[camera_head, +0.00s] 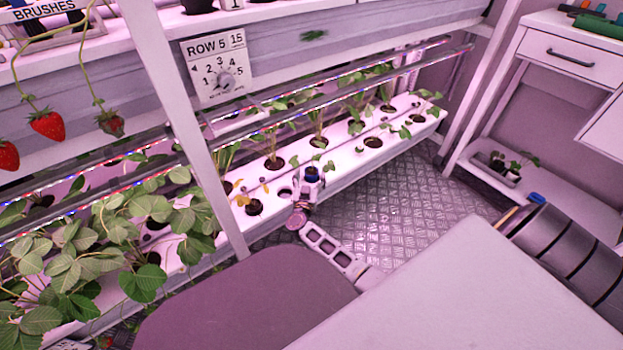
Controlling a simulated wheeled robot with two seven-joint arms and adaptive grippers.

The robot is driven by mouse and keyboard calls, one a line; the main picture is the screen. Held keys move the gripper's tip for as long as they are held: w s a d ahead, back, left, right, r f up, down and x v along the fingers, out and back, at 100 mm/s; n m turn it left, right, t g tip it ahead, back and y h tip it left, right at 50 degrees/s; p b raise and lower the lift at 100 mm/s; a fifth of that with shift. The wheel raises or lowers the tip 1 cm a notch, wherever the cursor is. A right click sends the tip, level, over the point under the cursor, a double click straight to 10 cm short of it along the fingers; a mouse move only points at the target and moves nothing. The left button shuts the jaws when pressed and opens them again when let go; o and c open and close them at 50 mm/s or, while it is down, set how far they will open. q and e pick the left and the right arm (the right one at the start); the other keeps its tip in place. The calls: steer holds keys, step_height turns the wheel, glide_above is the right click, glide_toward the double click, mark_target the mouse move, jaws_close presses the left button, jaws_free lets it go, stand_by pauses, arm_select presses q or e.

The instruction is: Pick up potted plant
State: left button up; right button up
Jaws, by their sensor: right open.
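Small potted plants stand in the round holes of the white lower rack channel (340,150). My right gripper (312,174) is open at the front edge of this channel. A small green seedling (322,166) shows right at its fingers; I cannot tell whether they touch it. To the left of the gripper are a bare-looking hole (285,192) and a yellowish wilted plant (253,205). To its right is a dark hole with a small plant (373,142). My left gripper is not in view.
A white rack post (205,140) and metal light bars (390,75) cross in front of the plants. Large leafy plants (150,235) fill the left. The metal floor (425,200) is clear.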

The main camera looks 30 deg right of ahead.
steer(key=shift+w+d+f+b, duration=0.15)
steer(key=shift+w+d+b, duration=0.2)
steer(key=shift+w, duration=0.05)
steer(key=shift+w+d+b, duration=0.35)
steer(key=shift+w+d, duration=0.05)
steer(key=shift+w, duration=0.05)
steer(key=shift+w+d, duration=0.25)
steer(key=shift+w, duration=0.05)
steer(key=shift+w+d, duration=0.1)
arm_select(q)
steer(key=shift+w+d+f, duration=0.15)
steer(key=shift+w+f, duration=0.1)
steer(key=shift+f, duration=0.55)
arm_select(e)
steer(key=shift+c, duration=0.4)
steer(key=c, duration=1.3)
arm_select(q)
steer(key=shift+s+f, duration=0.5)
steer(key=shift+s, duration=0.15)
arm_select(e)
steer(key=shift+o, duration=0.2)
